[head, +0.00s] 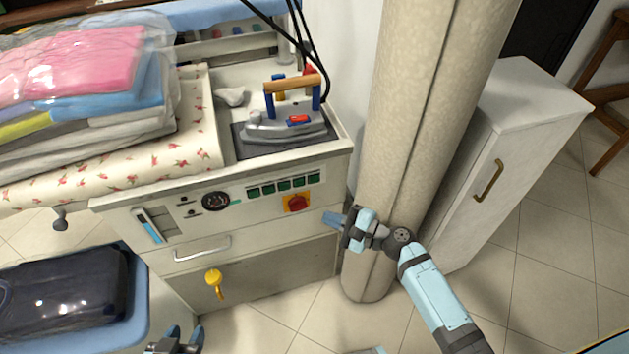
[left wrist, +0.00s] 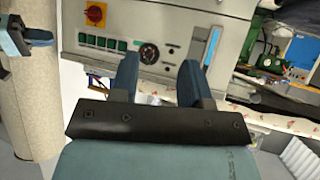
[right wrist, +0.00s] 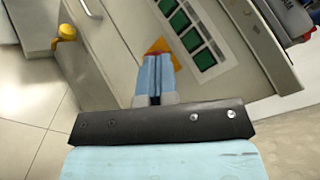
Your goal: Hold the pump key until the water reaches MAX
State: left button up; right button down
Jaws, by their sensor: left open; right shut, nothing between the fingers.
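The console front has a row of green keys (head: 283,187). I cannot read which one is the pump key. They also show in the left wrist view (left wrist: 103,42) and right wrist view (right wrist: 185,25). A narrow water gauge (head: 149,226) with blue in it is at the panel's left; its MAX mark is not legible. My right gripper (head: 333,218) is shut and empty, in front of the panel's right end, right of and lower than the keys, apart from them. My left gripper (head: 177,343) is open and empty, low in front of the console.
A red knob on an orange plate (head: 297,202) sits below the keys. A round dial (head: 216,200) is left of them. A yellow handle (head: 213,280) hangs below the drawer. An iron (head: 287,125) stands on top. A thick column (head: 400,130) is close to my right arm.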

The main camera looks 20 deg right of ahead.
aim_at(314, 179)
pick_arm(q)
jog(key=shift+w+d+f+b, duration=0.1)
jog(key=shift+d+f+b, duration=0.1)
jog(key=shift+b, duration=0.8)
pick_arm(e)
jog(key=w, duration=0.8)
jog(key=shift+w+a, duration=0.2)
jog(key=shift+w, duration=0.2)
pick_arm(q)
jog(key=shift+f, duration=0.1)
dwell(0.6)
jog(key=shift+a+f, duration=0.1)
pick_arm(e)
jog(key=shift+w, duration=0.35)
pick_arm(q)
jog(key=shift+f+b, duration=0.15)
jog(key=shift+b, duration=0.15)
pick_arm(e)
jog(key=shift+w, duration=0.45)
jog(key=shift+s, duration=0.2)
dwell(0.6)
jog(key=shift+s+d+f, duration=0.15)
jog(key=shift+s+d, duration=0.05)
jog(key=shift+s, duration=0.35)
